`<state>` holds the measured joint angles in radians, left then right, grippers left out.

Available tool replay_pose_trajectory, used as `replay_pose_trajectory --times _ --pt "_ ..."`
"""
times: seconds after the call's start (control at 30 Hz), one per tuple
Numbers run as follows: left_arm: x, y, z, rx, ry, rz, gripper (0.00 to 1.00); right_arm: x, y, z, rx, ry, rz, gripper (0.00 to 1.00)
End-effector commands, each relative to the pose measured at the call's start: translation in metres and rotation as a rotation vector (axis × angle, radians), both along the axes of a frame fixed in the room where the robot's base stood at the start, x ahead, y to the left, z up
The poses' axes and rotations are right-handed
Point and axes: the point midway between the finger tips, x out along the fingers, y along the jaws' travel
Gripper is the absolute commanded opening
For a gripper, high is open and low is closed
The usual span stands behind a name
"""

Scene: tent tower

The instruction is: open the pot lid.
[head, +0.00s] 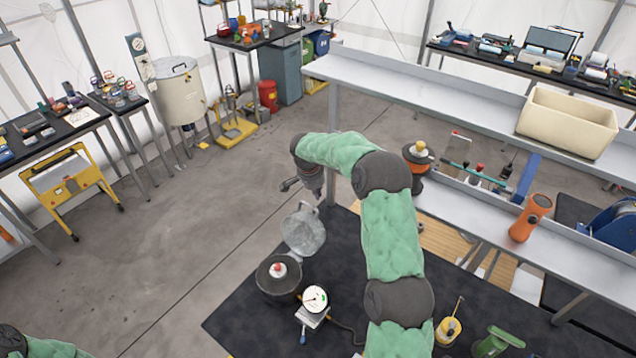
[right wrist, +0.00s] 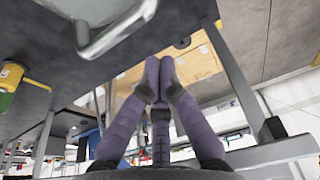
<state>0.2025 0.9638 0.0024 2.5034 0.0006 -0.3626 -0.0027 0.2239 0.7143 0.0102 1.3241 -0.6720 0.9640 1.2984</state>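A dark round pot (head: 268,285) stands on the black mat in the head view, with a small red and white piece at its middle. A grey round lid (head: 303,232) with a handle is tilted up at the pot's far side. Whether it touches the pot's rim is unclear. In the right wrist view, the lid's metal handle (right wrist: 118,30) shows at the upper left. My right gripper (head: 288,185) is just beyond the lid, apart from it. Its purple fingers (right wrist: 160,70) meet at the tips with nothing between them. Only a bit of my left arm shows at the lower left.
A dial gauge (head: 314,299) stands close to the pot's right. A long grey bench (head: 440,98) with a cream basin (head: 567,122) runs behind my right arm. An orange device (head: 530,218) stands on the lower shelf.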

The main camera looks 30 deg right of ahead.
Motion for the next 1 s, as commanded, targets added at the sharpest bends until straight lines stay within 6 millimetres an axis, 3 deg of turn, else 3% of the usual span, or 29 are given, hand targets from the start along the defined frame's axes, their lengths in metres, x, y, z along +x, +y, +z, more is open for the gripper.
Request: replay_pose_trajectory --times 0.2,0.67,1.0 --pt "0.000 0.000 0.007 0.000 0.000 0.000 0.40 -0.008 0.019 0.005 -0.002 -0.001 0.001 0.00" --pt "0.000 0.000 0.006 0.000 0.000 0.000 0.40 -0.010 0.023 0.004 -0.002 -0.002 0.000 0.00" --pt "0.000 0.000 -0.028 0.000 0.000 0.000 0.40 -0.015 0.040 0.008 -0.073 -0.029 0.004 0.00"
